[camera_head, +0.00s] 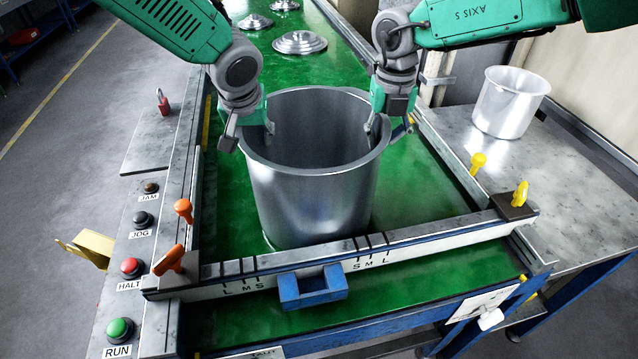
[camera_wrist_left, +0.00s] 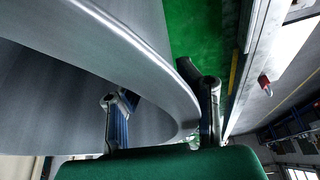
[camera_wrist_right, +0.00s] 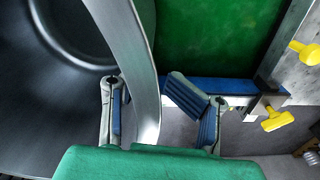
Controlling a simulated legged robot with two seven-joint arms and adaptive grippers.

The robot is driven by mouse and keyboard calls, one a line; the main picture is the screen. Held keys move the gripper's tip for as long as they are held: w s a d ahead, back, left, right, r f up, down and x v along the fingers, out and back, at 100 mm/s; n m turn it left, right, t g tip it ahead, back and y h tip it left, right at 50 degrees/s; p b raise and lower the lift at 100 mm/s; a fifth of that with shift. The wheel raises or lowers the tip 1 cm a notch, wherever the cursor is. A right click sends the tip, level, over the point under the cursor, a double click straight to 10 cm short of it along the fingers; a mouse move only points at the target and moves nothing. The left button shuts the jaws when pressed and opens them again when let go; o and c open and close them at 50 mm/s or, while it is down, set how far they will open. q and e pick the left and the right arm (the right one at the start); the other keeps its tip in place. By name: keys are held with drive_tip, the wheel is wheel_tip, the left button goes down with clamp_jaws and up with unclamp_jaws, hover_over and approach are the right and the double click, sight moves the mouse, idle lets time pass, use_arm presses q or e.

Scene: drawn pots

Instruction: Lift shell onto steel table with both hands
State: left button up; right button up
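The shell, a large open grey metal pot (camera_head: 312,200), stands upright on the green belt (camera_head: 420,190) behind a crossbar. My left gripper (camera_head: 250,136) is at the left side of its rim, one finger inside and one outside. In the left wrist view the rim (camera_wrist_left: 150,60) passes between its spread fingers (camera_wrist_left: 162,115). My right gripper (camera_head: 389,127) straddles the right side of the rim. In the right wrist view the wall (camera_wrist_right: 138,75) runs between its fingers (camera_wrist_right: 155,105), with a gap to the outer one. The steel table (camera_head: 570,170) is at right.
A smaller metal pot (camera_head: 510,103) stands on the steel table's far part; its near part is clear. Lids (camera_head: 300,42) lie on the belt behind the shell. A crossbar (camera_head: 340,250) and side rail (camera_head: 455,165) with yellow clamps (camera_head: 520,194) border the shell. Buttons (camera_head: 120,328) line the left.

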use_arm(q)
drive_tip(key=shift+d+f, duration=0.15)
drive_tip(key=shift+f, duration=0.05)
drive_tip(key=shift+s, duration=0.2)
drive_tip(key=shift+s+a+r, duration=0.15)
drive_tip(key=shift+a, duration=0.2)
use_arm(e)
drive_tip(key=shift+s+a+r, duration=0.15)
drive_tip(key=shift+s+a, duration=0.15)
drive_tip(key=shift+s, duration=0.05)
use_arm(q)
drive_tip(key=shift+a, duration=0.3)
clamp_jaws()
use_arm(e)
drive_tip(key=shift+w+a, duration=0.15)
drive_tip(key=shift+a, duration=0.1)
clamp_jaws()
